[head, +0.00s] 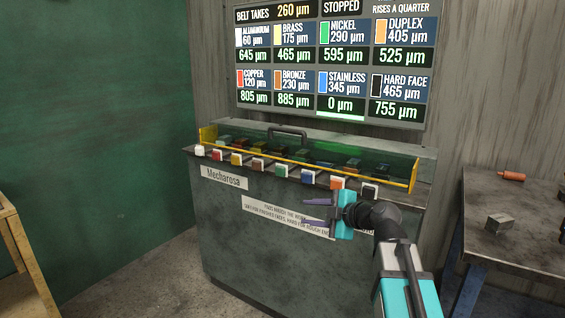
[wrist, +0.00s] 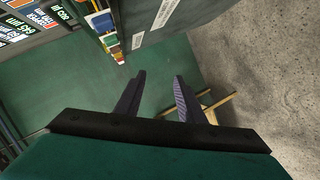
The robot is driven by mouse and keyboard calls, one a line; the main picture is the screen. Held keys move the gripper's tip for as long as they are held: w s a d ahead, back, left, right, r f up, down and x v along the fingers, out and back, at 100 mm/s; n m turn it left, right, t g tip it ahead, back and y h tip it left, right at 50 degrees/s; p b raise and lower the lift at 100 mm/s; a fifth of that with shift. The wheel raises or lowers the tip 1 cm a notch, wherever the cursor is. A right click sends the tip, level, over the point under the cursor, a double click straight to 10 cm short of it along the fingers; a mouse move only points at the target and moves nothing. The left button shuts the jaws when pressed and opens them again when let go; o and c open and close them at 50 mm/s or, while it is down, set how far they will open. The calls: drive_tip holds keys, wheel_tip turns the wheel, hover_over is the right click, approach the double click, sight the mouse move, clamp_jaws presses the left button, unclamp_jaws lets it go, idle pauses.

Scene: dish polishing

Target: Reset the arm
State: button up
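My gripper (head: 318,212) is held in the air in front of the grey machine cabinet (head: 240,230), pointing left in the head view. In the wrist view, my gripper (wrist: 158,95) shows two dark fingers apart with nothing between them. It is open and empty. My arm reaches in from the lower right of the head view. The gripper is below the row of coloured buttons (head: 280,170) along the cabinet's front top edge. The gripper and arm hide part of the cabinet's front label.
A display board (head: 335,65) above the cabinet reads "STOPPED", with stainless at 0 µm. A metal table (head: 520,225) at right holds an orange cylinder (head: 511,176) and a small metal block (head: 499,222). A wooden frame (head: 22,255) stands at left. Floor at lower left is clear.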

drive_tip(key=s+a+f+m+g+h+p, duration=0.1)
drive_tip(key=s+f+g+p, duration=0.15)
drive_tip(key=f, duration=0.75)
drive_tip(key=s+a+f+m+g+p, duration=0.1)
drive_tip(key=s+f+g+p, duration=0.15)
drive_tip(key=f, duration=0.75)
drive_tip(key=s+f+m+g+h+p, duration=0.1)
drive_tip(key=s+f+m+g+p, duration=0.1)
drive_tip(key=s+f, duration=0.45)
drive_tip(key=s+f+m+g+h+p, duration=0.1)
drive_tip(key=s+f+p, duration=0.25)
drive_tip(key=f, duration=0.65)
drive_tip(key=s+d+f+m+g+h+p, duration=0.1)
drive_tip(key=s+d+f+m+g+h, duration=0.1)
drive_tip(key=s, duration=0.8)
drive_tip(key=s+d+f+m+g+h+p, duration=0.1)
drive_tip(key=s+d+f+m, duration=0.4)
drive_tip(key=s, duration=0.6)
drive_tip(key=s+d+f+m+g+h+p, duration=0.2)
drive_tip(key=s+d+f+m+g+h, duration=0.1)
drive_tip(key=s+f+m, duration=0.4)
drive_tip(key=shift+s+d+m+g, duration=0.25)
drive_tip(key=shift+s+m+g, duration=0.65)
drive_tip(key=shift+s, duration=0.85)
